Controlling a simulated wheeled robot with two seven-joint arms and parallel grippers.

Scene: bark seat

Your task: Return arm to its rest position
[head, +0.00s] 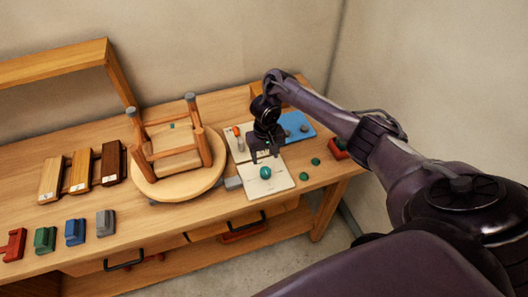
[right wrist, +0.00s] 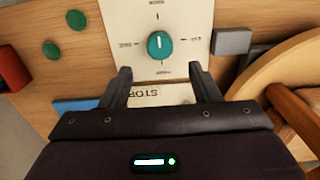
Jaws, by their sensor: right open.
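My right gripper (head: 264,156) hangs above the workbench, over the white panel (head: 282,181) with a teal knob (head: 265,172). In the right wrist view its two fingers (right wrist: 164,90) are apart with nothing between them. The teal knob (right wrist: 160,45) lies beyond the fingertips, and its white mark points to the top of that picture. I cannot tell the exact height of the fingers above the panel. My right arm reaches in from the right side of the head view. My left gripper does not show.
An upturned stool (head: 175,187) lies left of the gripper. A blue panel (head: 298,127), green discs (head: 304,176) and a red object (head: 337,150) are near the right end. Wood samples (head: 82,171) and coloured blocks (head: 75,232) stand at left. A grey block (right wrist: 231,41) sits beside the panel.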

